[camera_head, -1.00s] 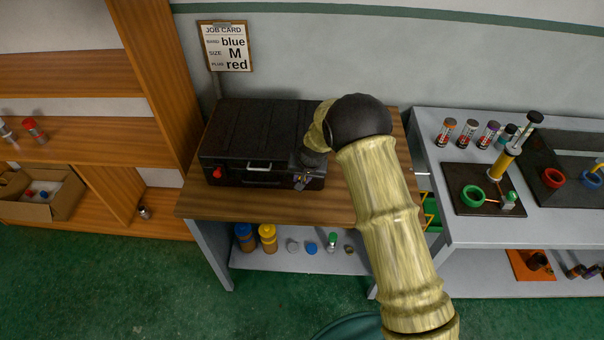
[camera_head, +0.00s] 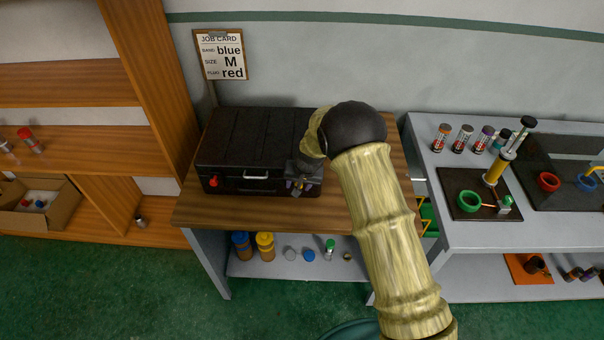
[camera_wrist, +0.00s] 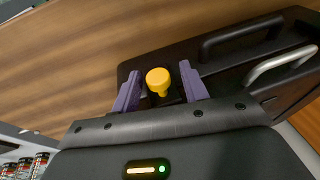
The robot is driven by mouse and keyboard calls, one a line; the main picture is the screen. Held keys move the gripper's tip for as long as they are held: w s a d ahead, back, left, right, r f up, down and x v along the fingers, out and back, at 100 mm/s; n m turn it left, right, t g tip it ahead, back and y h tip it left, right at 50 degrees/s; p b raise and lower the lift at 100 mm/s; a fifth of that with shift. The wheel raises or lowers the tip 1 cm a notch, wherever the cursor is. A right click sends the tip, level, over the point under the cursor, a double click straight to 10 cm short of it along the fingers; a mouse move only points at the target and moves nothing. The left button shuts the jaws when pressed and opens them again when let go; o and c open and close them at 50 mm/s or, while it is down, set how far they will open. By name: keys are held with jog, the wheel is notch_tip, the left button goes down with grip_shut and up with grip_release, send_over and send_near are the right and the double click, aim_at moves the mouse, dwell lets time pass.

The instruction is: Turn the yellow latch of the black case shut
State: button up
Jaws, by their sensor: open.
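The black case (camera_head: 255,150) lies closed on the wooden top of a small table. A red latch (camera_head: 213,182) shows at its left front, and a silver handle (camera_head: 256,177) at its front middle. My gripper (camera_head: 297,190) is at the case's right front corner. In the wrist view, the yellow latch (camera_wrist: 158,80) sits between the two purple fingers of my gripper (camera_wrist: 160,88). The fingers are open, with a gap on each side of the latch. In the head view my gripper hides the yellow latch. The case (camera_wrist: 210,60) fills the right of the wrist view.
A job card (camera_head: 222,55) hangs on the wall behind. A wooden shelf (camera_head: 165,90) stands at the left. A grey bench (camera_head: 440,220) with vises and several small cans stands at the right. The wooden tabletop (camera_head: 240,212) is bare in front of the case.

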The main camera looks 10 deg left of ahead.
jog(key=b+v, duration=0.4)
jog(key=v, duration=1.3)
jog(key=shift+r, duration=0.1)
jog(key=s+d+m+h, duration=0.1)
jog(key=s+d, duration=0.9)
jog(key=d, duration=0.4)
jog(key=s+d+m+h, duration=0.1)
jog(key=s+d, duration=0.9)
jog(key=d, duration=0.4)
jog(key=shift+s+d+h, duration=0.15)
jog(key=shift+d+h, duration=0.05)
jog(key=shift+h, duration=0.2)
